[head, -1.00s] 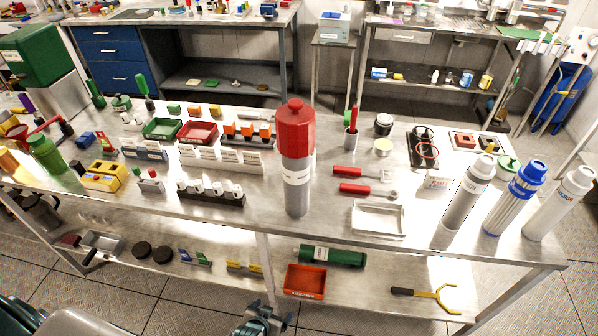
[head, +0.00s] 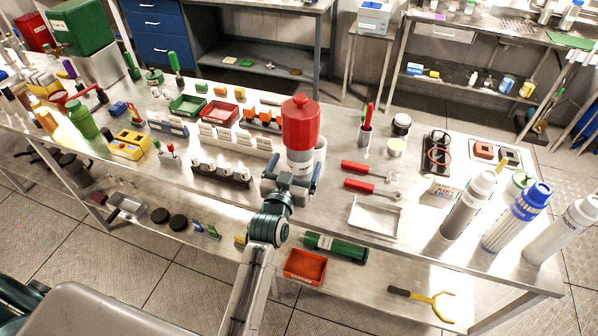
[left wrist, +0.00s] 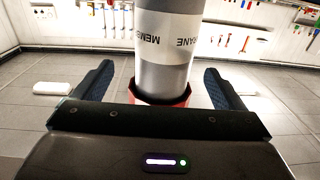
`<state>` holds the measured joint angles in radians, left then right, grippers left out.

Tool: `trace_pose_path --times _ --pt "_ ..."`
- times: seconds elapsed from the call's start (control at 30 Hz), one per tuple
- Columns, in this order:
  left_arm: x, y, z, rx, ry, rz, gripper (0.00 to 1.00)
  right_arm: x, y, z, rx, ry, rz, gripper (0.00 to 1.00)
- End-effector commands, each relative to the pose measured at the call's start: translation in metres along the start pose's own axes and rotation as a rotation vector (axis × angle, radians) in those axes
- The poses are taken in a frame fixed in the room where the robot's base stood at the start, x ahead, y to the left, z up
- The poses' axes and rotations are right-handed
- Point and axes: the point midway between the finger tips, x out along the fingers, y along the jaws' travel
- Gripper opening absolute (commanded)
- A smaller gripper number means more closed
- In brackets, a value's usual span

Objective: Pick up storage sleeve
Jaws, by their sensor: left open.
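The storage sleeve appears to be the tall upright grey cylinder with a red cap (head: 301,122) and a white band, standing near the front edge of the bench. In the left wrist view its grey body (left wrist: 165,75) carries a band reading "MEMBRANE", upside down, with red at the lower end. My left gripper (head: 292,180) is in front of the sleeve, fingers open on either side of it. In the left wrist view a gap shows between the sleeve and each finger. My gripper hides the sleeve's lower part in the head view. My right gripper is not in view.
A white cup-like thing (head: 320,150) stands close behind the sleeve. A dark rack of white vials (head: 221,173) is to the left. Red-handled tools (head: 370,178) and a metal tray (head: 375,217) are to the right. A green cylinder (head: 336,247) lies on the lower shelf.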

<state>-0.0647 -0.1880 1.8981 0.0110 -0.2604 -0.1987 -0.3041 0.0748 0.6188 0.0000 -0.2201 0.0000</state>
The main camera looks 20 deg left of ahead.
Motion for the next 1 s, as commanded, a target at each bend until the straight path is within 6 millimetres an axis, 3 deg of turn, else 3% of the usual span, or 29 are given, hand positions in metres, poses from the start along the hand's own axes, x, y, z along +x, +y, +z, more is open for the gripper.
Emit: trace_pose_path --times 0.23,0.5,0.83,0.87,1.0 --pt "0.018 -0.003 0.002 0.002 0.001 0.000 0.92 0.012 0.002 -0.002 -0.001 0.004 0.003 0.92" --pt "0.053 -0.008 0.003 0.000 0.001 0.000 0.92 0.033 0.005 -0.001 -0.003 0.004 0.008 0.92" --pt "0.059 -0.008 0.001 -0.001 -0.002 0.000 0.92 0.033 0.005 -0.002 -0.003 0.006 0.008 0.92" --pt "0.059 -0.008 0.001 -0.001 -0.002 0.000 0.90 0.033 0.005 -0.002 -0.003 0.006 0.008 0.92" --pt "0.059 -0.008 0.001 -0.001 -0.002 0.000 0.62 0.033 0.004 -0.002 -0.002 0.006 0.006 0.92"
